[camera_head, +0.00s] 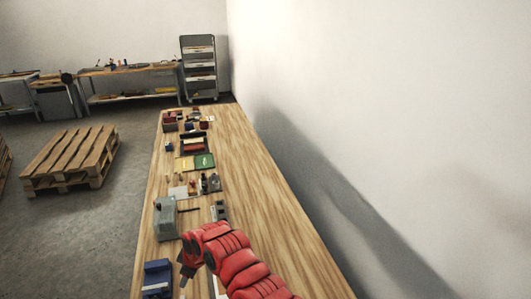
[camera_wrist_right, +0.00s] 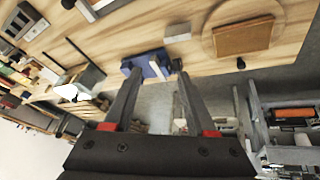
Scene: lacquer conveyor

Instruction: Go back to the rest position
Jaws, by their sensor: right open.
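My right arm, in a red cover, reaches in from the bottom of the head view. Its gripper (camera_head: 187,272) points down over the near part of the long wooden table (camera_head: 262,215). In the right wrist view, the two dark fingers of the right gripper (camera_wrist_right: 159,74) are apart with nothing between them. Behind the fingertips a blue block-like holder (camera_wrist_right: 150,63) stands on the table; a blue holder (camera_head: 157,278) also shows in the head view, left of the gripper and apart from it. My left gripper is not in view.
A grey box-shaped device (camera_head: 166,218) stands on the table beyond the gripper. Several small parts and trays, one green (camera_head: 204,161), line the table's left side. A white wall (camera_head: 390,120) runs along the right. A wooden pallet (camera_head: 70,157) lies on the floor at left.

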